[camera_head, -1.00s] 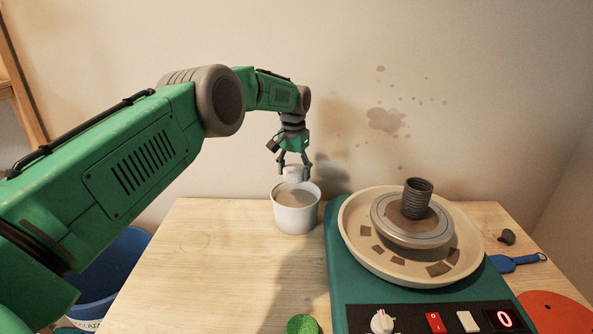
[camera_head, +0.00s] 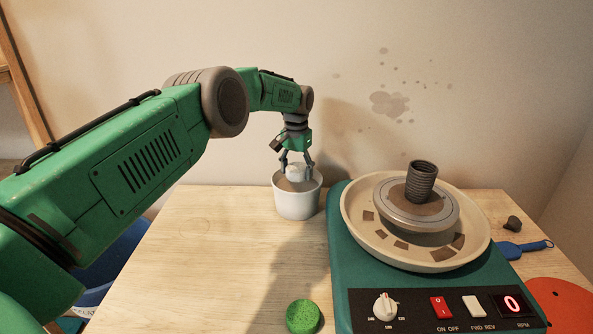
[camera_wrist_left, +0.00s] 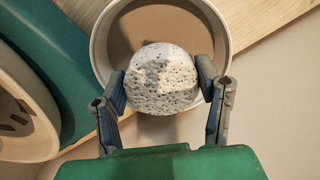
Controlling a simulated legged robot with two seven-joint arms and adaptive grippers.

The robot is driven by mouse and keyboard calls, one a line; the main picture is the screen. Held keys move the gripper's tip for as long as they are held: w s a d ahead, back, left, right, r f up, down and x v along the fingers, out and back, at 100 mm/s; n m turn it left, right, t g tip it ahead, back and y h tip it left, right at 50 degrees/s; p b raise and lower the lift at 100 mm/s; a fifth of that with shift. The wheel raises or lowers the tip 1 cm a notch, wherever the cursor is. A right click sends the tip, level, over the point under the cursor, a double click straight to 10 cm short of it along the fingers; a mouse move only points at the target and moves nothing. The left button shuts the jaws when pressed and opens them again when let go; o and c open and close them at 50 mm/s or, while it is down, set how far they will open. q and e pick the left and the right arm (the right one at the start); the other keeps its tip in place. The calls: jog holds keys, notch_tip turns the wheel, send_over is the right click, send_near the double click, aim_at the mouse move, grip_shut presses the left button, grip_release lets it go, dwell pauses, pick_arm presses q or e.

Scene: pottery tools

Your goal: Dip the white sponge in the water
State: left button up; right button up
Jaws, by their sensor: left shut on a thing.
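My left gripper (camera_head: 296,172) is shut on the white sponge (camera_head: 296,173) and points down over the white bucket (camera_head: 297,205). In the left wrist view the round, pitted sponge (camera_wrist_left: 162,80) sits between the two fingers of the gripper (camera_wrist_left: 163,88). The bucket (camera_wrist_left: 222,38) shows around and beyond it, with brownish water (camera_wrist_left: 150,27) inside. The sponge is at the level of the bucket's mouth, over its near side in the wrist view. I cannot tell whether its underside touches the water. My right gripper is not in view.
A teal pottery wheel (camera_head: 345,270) with a cream basin (camera_head: 355,225) and a dark ridged clay cylinder (camera_head: 421,182) stands right of the bucket. A green sponge (camera_head: 302,316) lies at the front. The wooden table (camera_head: 205,240) is clear left of the bucket.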

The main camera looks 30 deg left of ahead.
aim_at(296, 168)
pick_arm(q)
jog(key=shift+f+b, duration=0.35)
jog(key=shift+f, duration=0.7)
jog(key=shift+f+b, duration=1.4)
jog(key=shift+f, duration=0.7)
jog(key=shift+r, duration=0.1)
jog(key=shift+r+p, duration=3.8)
jog(key=shift+r, duration=1.7)
jog(key=shift+f, duration=0.1)
